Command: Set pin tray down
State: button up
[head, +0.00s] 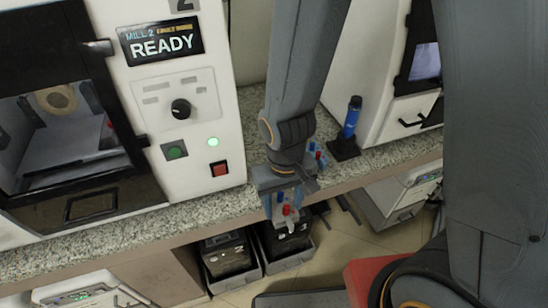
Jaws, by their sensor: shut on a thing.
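My gripper (284,188) points down over the front edge of the speckled counter (228,203). It is shut on the pin tray (289,222), a pale grey piece with red and blue pins. The tray's near end shows below the gripper, in front of the counter edge in the picture. More red and blue pins show just behind the gripper at its right; my arm hides the middle, so I cannot tell if they belong to the same tray. I cannot tell whether the tray touches the counter.
A mill (183,80) with a READY display stands at the left. A blue bottle-like tool (352,118) stands upright in a black holder (344,148) at the right, near another white machine (385,70). Grey bins (283,250) with dark contents sit below the counter.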

jog(key=shift+w+a+f+b, duration=0.15)
jog(key=shift+w+b, duration=0.95)
jog(key=shift+b, duration=0.7)
jog(key=w+p, duration=0.1)
jog(key=w, duration=0.4)
jog(key=w+a+p, duration=0.1)
jog(key=w, duration=0.3)
jog(key=w+p, duration=0.1)
jog(key=w, duration=0.4)
jog(key=shift+w+a, duration=0.3)
jog(key=shift+f+p, duration=0.65)
jog(key=shift+f, duration=1)
jog(key=o, duration=0.7)
jog(key=shift+f, duration=0.1)
jog(key=o, duration=0.4)
